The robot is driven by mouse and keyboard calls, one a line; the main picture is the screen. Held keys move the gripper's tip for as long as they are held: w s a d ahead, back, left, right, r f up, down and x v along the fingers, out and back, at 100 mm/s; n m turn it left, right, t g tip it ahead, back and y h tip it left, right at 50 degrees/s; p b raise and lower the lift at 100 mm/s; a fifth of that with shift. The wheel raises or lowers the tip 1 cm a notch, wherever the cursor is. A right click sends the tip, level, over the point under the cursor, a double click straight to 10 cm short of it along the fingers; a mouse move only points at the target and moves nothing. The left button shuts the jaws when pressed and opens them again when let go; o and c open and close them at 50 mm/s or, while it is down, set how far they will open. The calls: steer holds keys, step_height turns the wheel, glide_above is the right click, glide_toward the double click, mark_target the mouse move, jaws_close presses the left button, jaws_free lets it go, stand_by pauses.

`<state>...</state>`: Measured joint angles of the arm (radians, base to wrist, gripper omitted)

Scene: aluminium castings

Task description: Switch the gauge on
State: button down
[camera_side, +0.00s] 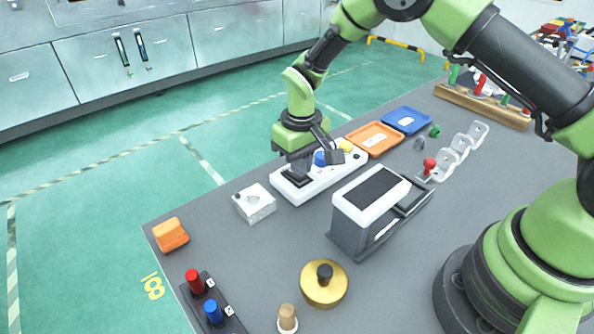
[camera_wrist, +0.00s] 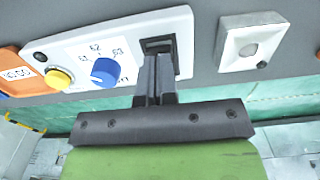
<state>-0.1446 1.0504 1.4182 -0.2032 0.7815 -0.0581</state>
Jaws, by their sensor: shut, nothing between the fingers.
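A white control panel (camera_side: 318,184) lies on the grey table and fills the upper left of the wrist view (camera_wrist: 75,52). It carries a yellow button (camera_wrist: 58,79), a blue knob (camera_wrist: 104,71) with small markings around it, and a black switch (camera_wrist: 160,44) at one end. My gripper (camera_wrist: 155,72) is shut and empty, its fingertips at the black switch and overlapping it in the wrist view. Contact and the switch's position cannot be told. In the side view my gripper (camera_side: 297,172) is low over the panel's near-left end, partly hiding the switch.
A white block with a round recess (camera_side: 254,203) is beside the panel's switch end. A white-and-grey device with a dark top (camera_side: 370,196) stands close in front. Orange (camera_side: 374,138) and blue (camera_side: 406,120) trays lie beyond the panel. A brass disc (camera_side: 324,285) is nearer.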

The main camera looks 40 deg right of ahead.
steer(key=shift+f, duration=0.6)
steer(key=shift+r, duration=3.55)
steer(key=s+d+r+m+t+y, duration=0.1)
steer(key=s+r+t, duration=0.2)
steer(key=s+r, duration=0.55)
steer(key=s+d+r+m+t+y, duration=0.15)
steer(key=s+r, duration=0.45)
steer(key=r, duration=0.6)
steer(key=s+m+t, duration=0.1)
steer(key=s+t, duration=0.1)
steer(key=s, duration=0.7)
steer(key=shift+d+t, duration=0.15)
steer(key=shift+t, duration=0.2)
steer(key=shift+w+m+h, duration=0.1)
steer(key=shift+m+h, duration=0.15)
steer(key=shift+m, duration=0.1)
